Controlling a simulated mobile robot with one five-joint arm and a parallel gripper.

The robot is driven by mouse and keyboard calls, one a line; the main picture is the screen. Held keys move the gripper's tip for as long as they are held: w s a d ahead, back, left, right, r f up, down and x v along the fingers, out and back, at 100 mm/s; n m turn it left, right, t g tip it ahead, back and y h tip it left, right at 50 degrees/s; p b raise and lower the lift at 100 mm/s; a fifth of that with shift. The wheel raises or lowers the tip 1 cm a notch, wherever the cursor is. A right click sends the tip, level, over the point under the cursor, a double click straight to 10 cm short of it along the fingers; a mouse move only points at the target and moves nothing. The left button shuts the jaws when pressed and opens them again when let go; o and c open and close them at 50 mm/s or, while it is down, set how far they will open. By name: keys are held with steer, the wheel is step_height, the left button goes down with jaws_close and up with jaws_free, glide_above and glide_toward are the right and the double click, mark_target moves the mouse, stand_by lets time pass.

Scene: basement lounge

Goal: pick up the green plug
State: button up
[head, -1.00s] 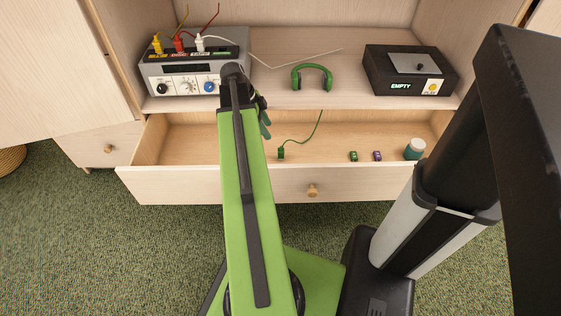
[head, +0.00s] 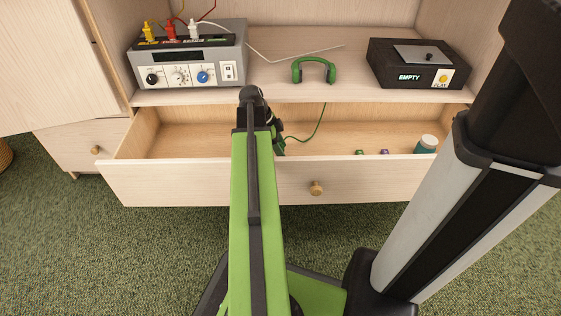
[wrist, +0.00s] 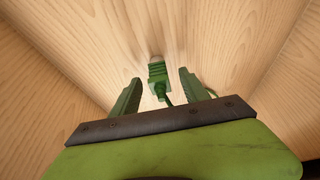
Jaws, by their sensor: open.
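The green plug (wrist: 157,72) lies on the floor of the open drawer, between and just ahead of my gripper's fingertips in the wrist view. A thin green cord runs from it back towards my gripper; in the head view the cord (head: 318,127) rises towards the drawer's back edge. My gripper (wrist: 158,83) is open, with one dark green finger on either side of the plug's line and nothing held. In the head view my gripper (head: 277,143) reaches down into the drawer, and the plug is hidden behind it or too hard to make out there.
The drawer (head: 220,180) is pulled out, its walls close around my gripper. Two small items and a teal jar (head: 426,144) stand at its right. On the shelf above are a grey device (head: 190,60), green headphones (head: 313,70) and a black box (head: 415,65).

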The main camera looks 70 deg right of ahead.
jaws_close()
stand_by(0.3)
steer(key=shift+r+p, duration=0.2)
steer(key=shift+p, duration=0.1)
